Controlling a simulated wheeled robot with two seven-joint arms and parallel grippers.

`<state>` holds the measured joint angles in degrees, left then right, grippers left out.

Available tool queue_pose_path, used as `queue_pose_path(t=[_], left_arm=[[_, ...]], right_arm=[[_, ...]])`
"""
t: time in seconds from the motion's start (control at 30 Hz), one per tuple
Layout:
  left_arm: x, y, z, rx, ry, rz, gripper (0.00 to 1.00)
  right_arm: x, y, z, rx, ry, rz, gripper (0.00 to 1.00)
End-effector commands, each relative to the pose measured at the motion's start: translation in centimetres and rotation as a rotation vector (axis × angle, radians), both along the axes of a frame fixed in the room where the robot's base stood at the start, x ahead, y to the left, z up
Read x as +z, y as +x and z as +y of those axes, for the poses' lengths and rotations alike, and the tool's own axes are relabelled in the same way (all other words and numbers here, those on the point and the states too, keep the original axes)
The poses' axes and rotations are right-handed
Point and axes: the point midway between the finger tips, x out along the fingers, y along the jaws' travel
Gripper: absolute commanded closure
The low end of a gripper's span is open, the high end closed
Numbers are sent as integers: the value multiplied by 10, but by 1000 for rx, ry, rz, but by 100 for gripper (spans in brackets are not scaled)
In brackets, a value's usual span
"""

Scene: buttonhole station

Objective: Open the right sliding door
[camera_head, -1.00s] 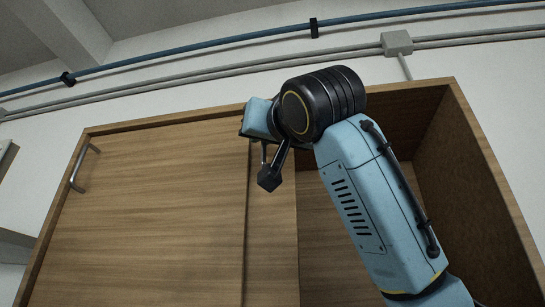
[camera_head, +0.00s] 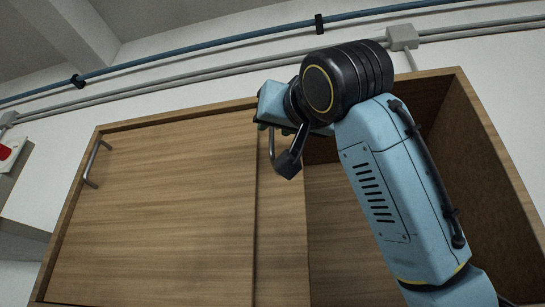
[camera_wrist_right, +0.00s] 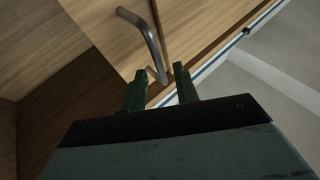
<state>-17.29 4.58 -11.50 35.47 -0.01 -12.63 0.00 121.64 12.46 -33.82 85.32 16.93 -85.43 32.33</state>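The wooden cabinet has a left sliding door (camera_head: 165,200) at the front with a metal handle (camera_head: 92,164). The right sliding door (camera_head: 282,235) sits behind it, showing as a narrow strip; the opening to its right is uncovered. My right gripper (camera_head: 283,150) is at the upper part of the right door, by its metal handle (camera_head: 271,145), which it partly hides. In the right wrist view the right door's handle (camera_wrist_right: 148,38) has its lower end near the gap between the two fingers (camera_wrist_right: 159,70), which are apart. My left gripper is not in view.
The cabinet's inner right wall (camera_head: 480,170) and dark interior show at right, partly behind my right arm. A blue pipe (camera_head: 220,45) and a grey junction box (camera_head: 403,37) are on the wall above. A red item (camera_head: 6,152) is at the far left.

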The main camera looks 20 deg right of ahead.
Motion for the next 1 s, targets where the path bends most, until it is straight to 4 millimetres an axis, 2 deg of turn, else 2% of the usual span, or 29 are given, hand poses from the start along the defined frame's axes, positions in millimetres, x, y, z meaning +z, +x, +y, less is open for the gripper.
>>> queue_pose_path(t=[0.03, 0.1, 0.4, 0.6, 1.0], left_arm=[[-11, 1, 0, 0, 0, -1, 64], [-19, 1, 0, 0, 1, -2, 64], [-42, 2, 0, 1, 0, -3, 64], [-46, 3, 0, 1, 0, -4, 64], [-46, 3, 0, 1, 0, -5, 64]], right_arm=[[-9, -12, 1, 3, -2, -5, 70], [-15, -28, 0, 3, -2, -6, 70], [-35, -81, -2, 1, -2, -3, 70], [-40, -93, -2, 1, -2, -2, 70], [-39, -94, -3, 1, -1, -1, 70]])
